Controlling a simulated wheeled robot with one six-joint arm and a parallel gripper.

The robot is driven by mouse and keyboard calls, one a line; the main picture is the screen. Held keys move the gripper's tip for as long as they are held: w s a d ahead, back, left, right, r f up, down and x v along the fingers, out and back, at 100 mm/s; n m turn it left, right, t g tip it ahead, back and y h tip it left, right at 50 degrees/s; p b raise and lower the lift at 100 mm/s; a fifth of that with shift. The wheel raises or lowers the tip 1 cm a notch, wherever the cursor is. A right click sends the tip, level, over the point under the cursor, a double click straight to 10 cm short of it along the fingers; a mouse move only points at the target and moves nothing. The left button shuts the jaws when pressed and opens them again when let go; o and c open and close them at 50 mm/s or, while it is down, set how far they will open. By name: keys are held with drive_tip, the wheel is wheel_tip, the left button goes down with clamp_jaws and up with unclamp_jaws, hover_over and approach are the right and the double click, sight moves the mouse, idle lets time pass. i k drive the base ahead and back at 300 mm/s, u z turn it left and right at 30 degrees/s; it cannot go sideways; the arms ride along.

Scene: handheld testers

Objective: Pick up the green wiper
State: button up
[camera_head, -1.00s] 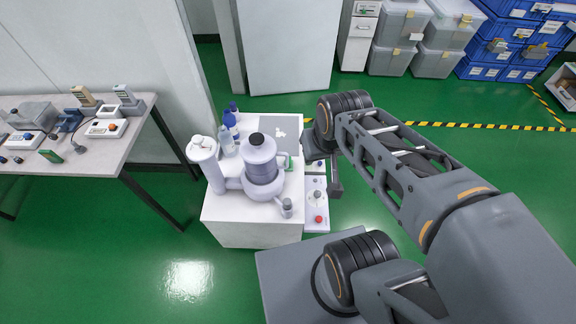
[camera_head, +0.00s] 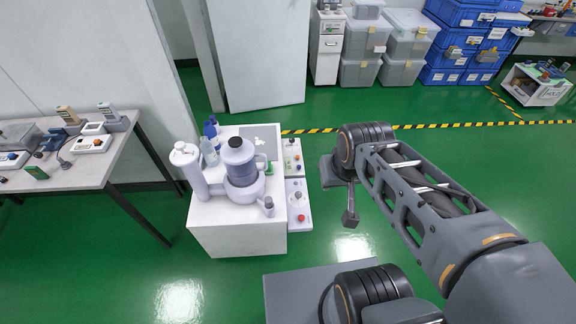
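A small green item (camera_head: 269,168) shows on the white cabinet top, partly hidden behind a grey-white jug (camera_head: 241,165). Another small flat green item (camera_head: 36,172) lies near the front edge of the left table. I cannot tell for certain which is the wiper. My gripper (camera_head: 350,217) hangs over the green floor, to the right of the cabinet and apart from both green items. Its fingers are small and seen edge-on, so its opening is unclear.
The white cabinet (camera_head: 238,238) also holds a white canister (camera_head: 188,170), blue-capped bottles (camera_head: 209,150) and a small grey bottle (camera_head: 268,206). Boxes with red and black knobs (camera_head: 298,203) stand at its right side. Testers crowd the left table (camera_head: 95,172).

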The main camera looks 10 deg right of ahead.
sight(270, 171)
drive_tip(key=z, duration=1.45)
drive_tip(key=i, duration=1.8)
drive_tip(key=u, duration=3.5)
drive_tip(key=i, duration=0.5)
drive_tip(key=u, duration=0.05)
